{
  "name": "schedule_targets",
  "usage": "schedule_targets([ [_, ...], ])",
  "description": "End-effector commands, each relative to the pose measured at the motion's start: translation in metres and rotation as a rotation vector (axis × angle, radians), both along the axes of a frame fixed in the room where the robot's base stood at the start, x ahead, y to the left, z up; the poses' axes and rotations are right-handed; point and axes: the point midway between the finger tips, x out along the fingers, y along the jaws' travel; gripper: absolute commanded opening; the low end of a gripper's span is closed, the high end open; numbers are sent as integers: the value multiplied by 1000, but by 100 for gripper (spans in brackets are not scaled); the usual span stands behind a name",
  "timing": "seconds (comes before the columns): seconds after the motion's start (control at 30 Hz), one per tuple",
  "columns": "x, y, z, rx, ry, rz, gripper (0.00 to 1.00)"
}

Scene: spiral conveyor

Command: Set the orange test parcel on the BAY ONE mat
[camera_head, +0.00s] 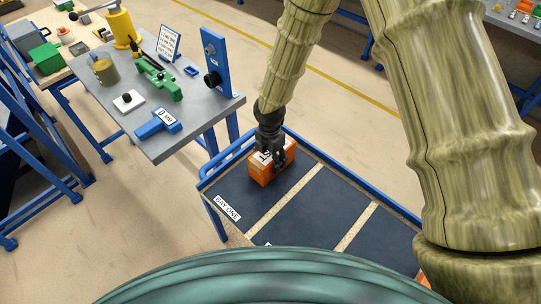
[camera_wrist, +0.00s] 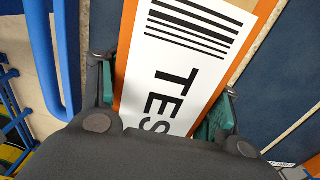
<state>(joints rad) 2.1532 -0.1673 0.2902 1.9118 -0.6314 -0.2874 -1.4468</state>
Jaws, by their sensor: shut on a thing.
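The orange test parcel (camera_head: 262,175) has a white label with a barcode and "TEST" in the wrist view (camera_wrist: 190,55). My gripper (camera_head: 271,152) is shut on the parcel, with one finger on each side of it in the wrist view (camera_wrist: 165,100). The parcel is at the far part of the dark BAY ONE mat (camera_head: 238,196), left of the pale dividing strip. I cannot tell whether its underside touches the mat or is slightly above it. The "BAY ONE" label (camera_head: 227,208) shows at the mat's near left end.
A blue rail (camera_head: 228,162) runs along the rack's far edge, close to the parcel. Another dark mat (camera_head: 305,214) lies right of the strip and looks empty. A grey bench (camera_head: 200,108) with tools and a blue post (camera_head: 214,62) stands at the back left.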

Motion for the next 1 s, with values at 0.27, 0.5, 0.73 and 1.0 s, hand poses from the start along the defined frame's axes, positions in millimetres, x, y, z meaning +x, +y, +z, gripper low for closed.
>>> schedule_targets([
  [0.27,1,0,-1,1,-1,0,39],
  [0.5,0,0,-2,1,-1,0,84],
  [0.73,0,0,-2,1,-1,0,84],
  [1.0,2,0,10,3,-3,-1,84],
])
